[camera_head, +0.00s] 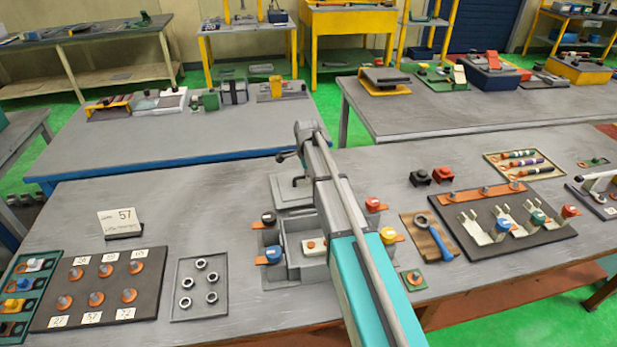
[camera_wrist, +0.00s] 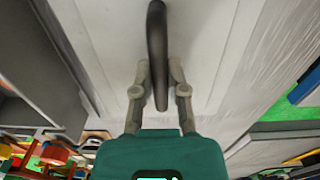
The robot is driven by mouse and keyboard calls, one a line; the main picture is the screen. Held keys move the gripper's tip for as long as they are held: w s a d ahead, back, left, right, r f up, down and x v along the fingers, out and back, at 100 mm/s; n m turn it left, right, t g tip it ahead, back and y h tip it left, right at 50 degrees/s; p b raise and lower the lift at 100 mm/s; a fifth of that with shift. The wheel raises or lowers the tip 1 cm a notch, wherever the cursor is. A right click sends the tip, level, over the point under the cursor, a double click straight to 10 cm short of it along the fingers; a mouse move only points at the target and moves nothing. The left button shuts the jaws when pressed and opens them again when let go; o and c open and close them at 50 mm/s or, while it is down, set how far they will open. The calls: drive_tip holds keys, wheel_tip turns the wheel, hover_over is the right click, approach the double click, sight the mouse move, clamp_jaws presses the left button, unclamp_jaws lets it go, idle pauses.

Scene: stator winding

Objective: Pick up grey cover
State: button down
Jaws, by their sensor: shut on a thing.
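The grey cover (camera_head: 288,194) is a flat grey plate with a raised handle, on the table just behind the open grey box (camera_head: 293,272). In the wrist view its pale grey top (camera_wrist: 105,45) fills the middle, with a dark curved handle (camera_wrist: 157,40) standing out from it. My gripper (camera_wrist: 160,68) has one finger on each side of the handle and is shut on it. In the head view my arm hides the fingertips. I cannot tell whether the cover touches the table.
Coloured push buttons (camera_head: 268,217) flank the box. A tray of metal rings (camera_head: 199,288) and a dark board of orange terminals (camera_head: 103,285) stand left. A wrench on a wooden board (camera_head: 430,237) and a bracket plate (camera_head: 505,222) stand right.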

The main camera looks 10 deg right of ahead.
drive_tip(key=shift+r+p, duration=2.3)
drive_tip(key=shift+r, duration=0.4)
drive_tip(key=shift+r, duration=0.1)
